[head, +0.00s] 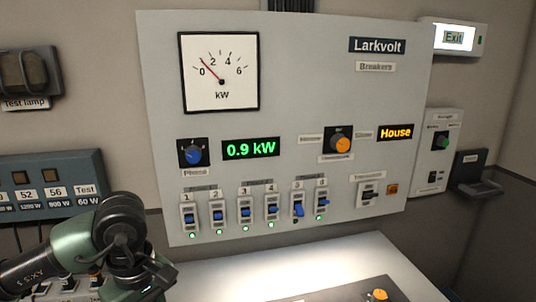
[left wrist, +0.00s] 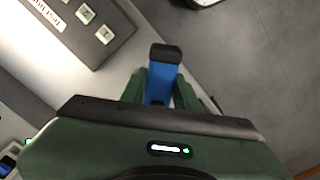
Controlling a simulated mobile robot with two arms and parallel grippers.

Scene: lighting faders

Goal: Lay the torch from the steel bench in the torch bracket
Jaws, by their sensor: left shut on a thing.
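A blue torch (left wrist: 160,84) with a black end sits between the green fingers of my left gripper (left wrist: 161,92) in the left wrist view. The gripper is shut on it, and the torch's black end sticks out past the fingertips. In the head view my left arm is at the lower left; its fingertips and the torch cannot be made out there. A dark holder with a jutting tray (head: 480,186), which looks like the torch bracket, is on the right wall; its label is too small to read. My right gripper is in neither view.
A large grey breaker panel (head: 300,110) with switches and knobs fills the middle. A bright bench top (head: 300,268) lies below it, with an orange knob (head: 377,295) at its front. A blue-grey switch box (head: 50,183) is at left. Open floor (left wrist: 265,70) shows in the wrist view.

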